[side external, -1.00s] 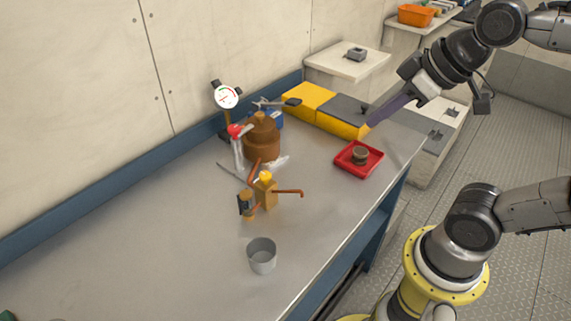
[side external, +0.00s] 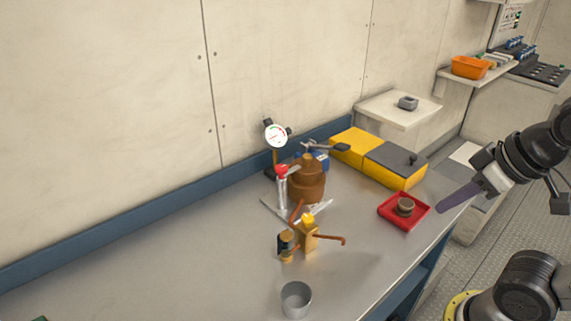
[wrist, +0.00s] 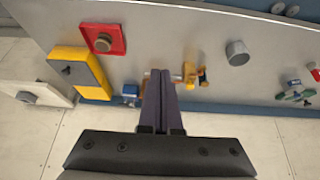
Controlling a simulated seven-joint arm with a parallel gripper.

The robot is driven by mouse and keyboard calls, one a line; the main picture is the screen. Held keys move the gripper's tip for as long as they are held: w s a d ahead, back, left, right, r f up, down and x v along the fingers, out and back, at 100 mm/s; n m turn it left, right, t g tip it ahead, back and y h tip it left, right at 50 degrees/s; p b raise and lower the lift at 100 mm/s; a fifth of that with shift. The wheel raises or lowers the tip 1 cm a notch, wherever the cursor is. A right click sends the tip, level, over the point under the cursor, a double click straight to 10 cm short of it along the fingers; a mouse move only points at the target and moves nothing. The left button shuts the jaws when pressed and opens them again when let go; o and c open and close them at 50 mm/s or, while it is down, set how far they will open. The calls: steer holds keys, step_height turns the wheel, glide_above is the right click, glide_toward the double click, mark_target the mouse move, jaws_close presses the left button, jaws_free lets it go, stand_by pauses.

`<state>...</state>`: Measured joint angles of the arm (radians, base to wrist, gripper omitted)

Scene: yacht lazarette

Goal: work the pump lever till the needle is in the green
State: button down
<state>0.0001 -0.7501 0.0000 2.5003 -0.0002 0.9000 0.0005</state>
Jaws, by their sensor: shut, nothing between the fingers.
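The round gauge (side external: 276,135) has a white face with coloured marks, on a post at the back of the bench; its needle is too small to read. Below it stands a silver upright with a red top (side external: 282,175), which looks like the pump lever, beside a brown rounded body (side external: 307,180). My gripper (side external: 440,208) is shut and empty, beyond the right side of the red tray, well apart from the lever. In the wrist view my shut fingers (wrist: 158,75) point over the bench and hide part of the brown body; I cannot make out the lever there.
A brass fitting with copper arms (side external: 307,238) stands in front of the pump. A grey cup (side external: 296,299) is nearer the front. The red tray (side external: 388,222) holds a small round piece. Yellow-and-grey boxes (side external: 395,165) line the back right. The bench's left is mostly clear.

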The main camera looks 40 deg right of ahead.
steer(key=w+d+r+n, duration=0.1)
steer(key=w+d+r, duration=0.1)
steer(key=w+r, duration=1.3)
steer(key=w+d+f+g, duration=0.1)
steer(key=w+d+f, duration=0.1)
steer(key=w, duration=0.3)
steer(key=w+d+f+g, duration=0.1)
steer(key=w+d+f, duration=0.2)
steer(key=w, duration=0.3)
steer(key=w+d+f+m+g, duration=0.1)
steer(key=w+d+f, duration=0.1)
steer(key=w+d, duration=0.2)
steer(key=shift+w+d+f, duration=0.15)
steer(key=shift+w+d, duration=0.1)
steer(key=shift+w, duration=0.4)
steer(key=shift+f, duration=0.1)
